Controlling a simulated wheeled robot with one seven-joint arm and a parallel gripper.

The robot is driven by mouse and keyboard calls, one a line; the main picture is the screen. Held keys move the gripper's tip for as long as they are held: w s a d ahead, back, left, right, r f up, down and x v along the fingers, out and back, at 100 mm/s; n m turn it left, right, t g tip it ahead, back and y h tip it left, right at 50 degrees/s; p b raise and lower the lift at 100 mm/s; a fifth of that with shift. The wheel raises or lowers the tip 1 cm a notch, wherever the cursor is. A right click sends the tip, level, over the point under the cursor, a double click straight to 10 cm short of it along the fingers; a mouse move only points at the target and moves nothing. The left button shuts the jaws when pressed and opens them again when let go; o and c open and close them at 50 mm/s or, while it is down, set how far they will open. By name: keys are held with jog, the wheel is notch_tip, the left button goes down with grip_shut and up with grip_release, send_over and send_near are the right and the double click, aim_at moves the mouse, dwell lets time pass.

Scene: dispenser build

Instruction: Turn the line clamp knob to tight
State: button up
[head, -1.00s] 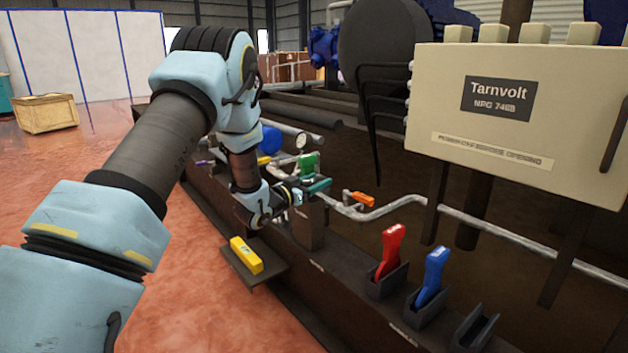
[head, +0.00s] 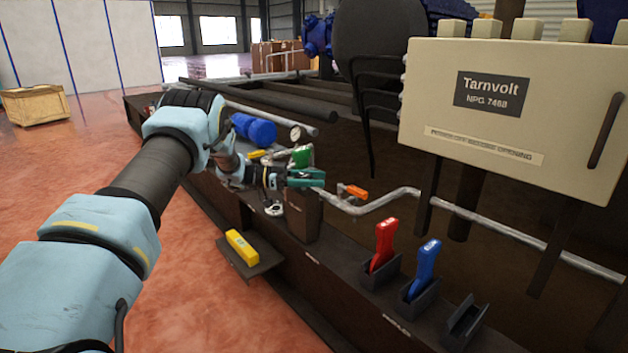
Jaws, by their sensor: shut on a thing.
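My gripper (head: 306,178) has teal fingers and is at the top of a dark upright post (head: 302,222) on the pipe skid. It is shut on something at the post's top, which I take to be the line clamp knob. The fingers hide the knob, so its shape and how far it is turned cannot be read. A green block-like part (head: 302,156) shows just behind the fingers. My wrist comes in from the left, nearly level.
A pipe with an orange handle (head: 355,191) runs right of the gripper. Red (head: 383,245) and blue (head: 427,266) handles stand in dark holders in front. A yellow block (head: 242,247) lies on a small shelf. A gauge (head: 296,133) and a beige cabinet (head: 515,120) stand behind.

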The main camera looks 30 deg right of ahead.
jog(key=m+g+y+b, duration=0.3)
jog(key=g, duration=0.1)
jog(key=shift+s+a+f+m+b, duration=0.2)
jog(key=shift+s+a+m+b, duration=0.1)
jog(key=shift+b, duration=0.05)
jog(key=shift+s+a+m+g+y+b, duration=0.15)
jog(key=shift+m+g+y+b, duration=0.4)
jog(key=shift+y+b, duration=0.35)
jog(key=shift+s+r+m+g+y+b, duration=0.1)
jog(key=shift+r+m+g+y+b, duration=0.2)
jog(key=shift+y, duration=0.3)
jog(key=o, duration=1.4)
